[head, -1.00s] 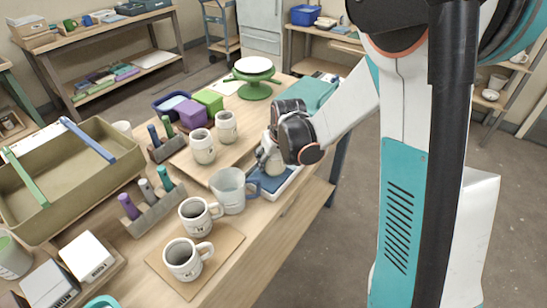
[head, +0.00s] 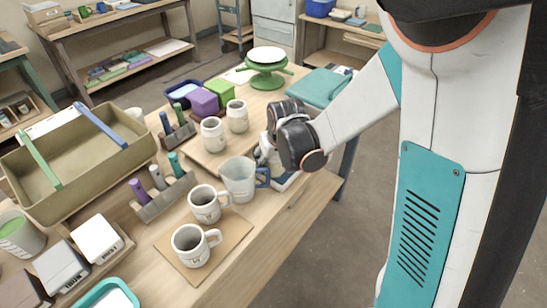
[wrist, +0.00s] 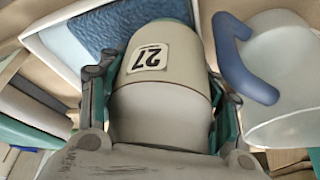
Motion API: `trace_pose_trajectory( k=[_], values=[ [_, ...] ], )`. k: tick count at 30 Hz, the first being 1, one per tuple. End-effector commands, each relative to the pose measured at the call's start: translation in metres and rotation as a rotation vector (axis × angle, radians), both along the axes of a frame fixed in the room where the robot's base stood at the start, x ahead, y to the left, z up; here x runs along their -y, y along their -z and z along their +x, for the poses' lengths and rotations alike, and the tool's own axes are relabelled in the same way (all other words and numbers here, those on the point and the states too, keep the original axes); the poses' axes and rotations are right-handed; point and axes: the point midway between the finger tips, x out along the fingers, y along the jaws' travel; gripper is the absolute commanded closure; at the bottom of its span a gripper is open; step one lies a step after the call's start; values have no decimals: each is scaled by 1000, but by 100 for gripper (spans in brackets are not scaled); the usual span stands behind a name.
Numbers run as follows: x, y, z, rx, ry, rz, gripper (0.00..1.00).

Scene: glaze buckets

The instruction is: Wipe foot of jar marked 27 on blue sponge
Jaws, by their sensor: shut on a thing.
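The jar marked 27 (wrist: 165,72) is pale grey-cream with a black-on-white label. In the wrist view it lies between the two fingers of my gripper (wrist: 160,88), which is shut on it. The blue sponge (wrist: 105,40) lies in a white tray (wrist: 62,14), just beyond the jar in that view. The jar's far end overlaps the sponge in the picture; I cannot tell whether they touch. In the head view my gripper (head: 268,157) is low over the tray and hides most of the jar and sponge.
A clear jug (head: 238,180) with a blue handle stands close beside my gripper. Two mugs (head: 204,206) (head: 190,246) stand nearer on a board. Two pale jars (head: 213,134) (head: 237,116) stand behind. A green turntable stand (head: 266,78) is at the back.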

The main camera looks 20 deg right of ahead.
Motion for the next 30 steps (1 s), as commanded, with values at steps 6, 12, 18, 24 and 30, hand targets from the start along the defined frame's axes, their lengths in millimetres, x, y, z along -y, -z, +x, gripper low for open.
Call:
trace_pose_trajectory(
  k=[6, 12, 18, 24, 30],
  values=[
    [13, 0, 9, 0, 3, -1, 75],
    [25, 0, 18, 0, 3, -1, 75],
    [36, -1, 26, 0, 1, -1, 75],
    [47, -2, 34, 0, 1, -1, 75],
    [56, -2, 40, 0, 1, -1, 75]
  ],
)
